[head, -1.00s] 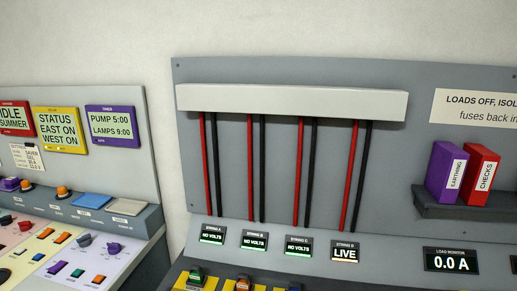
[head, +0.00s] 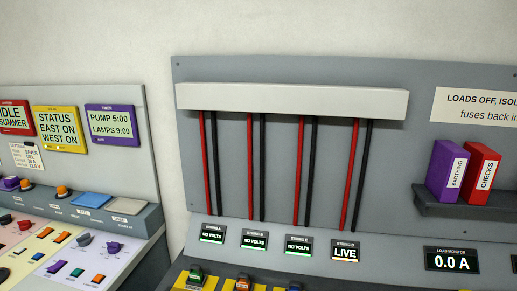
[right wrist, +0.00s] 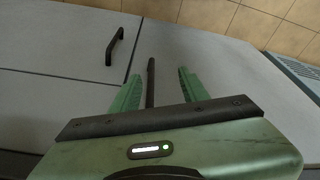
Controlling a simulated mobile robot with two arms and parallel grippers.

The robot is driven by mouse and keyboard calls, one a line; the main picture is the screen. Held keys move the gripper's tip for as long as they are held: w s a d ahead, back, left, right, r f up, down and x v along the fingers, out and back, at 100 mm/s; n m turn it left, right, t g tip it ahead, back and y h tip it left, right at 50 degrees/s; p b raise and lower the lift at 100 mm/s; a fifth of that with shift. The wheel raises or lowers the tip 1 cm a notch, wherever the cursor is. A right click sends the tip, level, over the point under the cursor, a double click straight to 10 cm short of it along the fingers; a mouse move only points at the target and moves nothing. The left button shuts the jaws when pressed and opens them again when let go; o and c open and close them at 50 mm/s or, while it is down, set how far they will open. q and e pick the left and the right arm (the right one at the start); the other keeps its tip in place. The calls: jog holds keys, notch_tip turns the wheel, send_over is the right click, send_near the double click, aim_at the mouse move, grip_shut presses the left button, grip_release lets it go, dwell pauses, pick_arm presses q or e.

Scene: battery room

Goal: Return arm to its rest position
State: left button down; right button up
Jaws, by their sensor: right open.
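My right gripper (right wrist: 160,88) shows in the right wrist view with its two green fingers spread apart and nothing between them. Behind the fingers are grey cabinet fronts with a black bar handle (right wrist: 115,46) to the upper left. A second dark bar (right wrist: 150,82) shows in the gap between the fingers, apparently beyond them; I cannot tell its distance. Neither arm and neither gripper shows in the head view. My left gripper is in no view.
In the head view, a grey panel carries red and black cables under a white duct (head: 290,101). String D's display (head: 345,252) reads LIVE; the other three read NO VOLTS. The load monitor (head: 451,260) reads 0.0 A. Purple and red binders (head: 478,168) stand on a shelf. Tan tiled floor (right wrist: 240,22) lies beside the cabinets.

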notch_tip(320, 180, down, 14)
jog(key=s, duration=0.3)
jog(key=s+d+f+g+b, duration=0.1)
jog(key=s+d+f+g, duration=0.1)
jog(key=s+f, duration=1.5)
jog(key=shift+d+f, duration=0.65)
jog(key=shift+f, duration=0.1)
